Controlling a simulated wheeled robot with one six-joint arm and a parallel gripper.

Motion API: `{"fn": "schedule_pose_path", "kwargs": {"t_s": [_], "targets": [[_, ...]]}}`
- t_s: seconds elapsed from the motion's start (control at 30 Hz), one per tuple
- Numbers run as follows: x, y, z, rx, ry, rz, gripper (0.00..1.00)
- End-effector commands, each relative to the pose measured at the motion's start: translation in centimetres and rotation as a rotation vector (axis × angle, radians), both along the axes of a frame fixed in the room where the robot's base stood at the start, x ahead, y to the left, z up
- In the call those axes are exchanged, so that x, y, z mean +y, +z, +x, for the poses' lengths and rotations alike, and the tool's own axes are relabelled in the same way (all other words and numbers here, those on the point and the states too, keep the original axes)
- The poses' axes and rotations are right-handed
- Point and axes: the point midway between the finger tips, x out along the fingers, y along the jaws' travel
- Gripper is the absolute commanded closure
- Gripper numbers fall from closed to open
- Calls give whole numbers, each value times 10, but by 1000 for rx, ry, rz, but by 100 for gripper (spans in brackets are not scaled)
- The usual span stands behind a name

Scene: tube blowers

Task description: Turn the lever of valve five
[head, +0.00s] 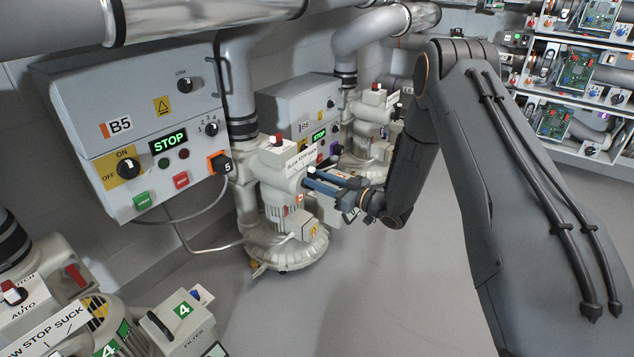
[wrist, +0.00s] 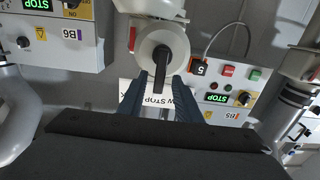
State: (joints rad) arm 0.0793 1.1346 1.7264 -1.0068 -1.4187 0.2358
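The blower of valve five (head: 283,165) is a pale grey unit with a "BLOW STOP SUCK" label, right of the B5 box. In the wrist view its round valve face (wrist: 181,46) carries a dark lever (wrist: 160,70) that hangs down in the picture. My gripper (head: 310,178) has blue fingers and reaches the valve from the right. In the wrist view my gripper (wrist: 158,88) is open, one finger on each side of the lever's lower end. I cannot tell whether they touch it. In the head view the fingers hide the lever.
The B5 control box (head: 150,135) shows "STOP" and has an orange-framed plug marked 5 (head: 220,164). The B6 box (head: 303,115) and another blower (head: 372,125) stand behind. The blower marked 4 (head: 110,325) is at lower left. The floor (head: 350,290) in front is clear.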

Motion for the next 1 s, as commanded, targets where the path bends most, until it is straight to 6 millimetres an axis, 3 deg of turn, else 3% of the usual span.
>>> {"fn": "schedule_pose_path", "kwargs": {"t_s": [0.4, 0.6, 1.0], "targets": [[7, 0, 6, 1, -1, -1, 70], [7, 0, 6, 1, -1, -1, 100], [6, 1, 7, 47, 0, 35, 100]]}}
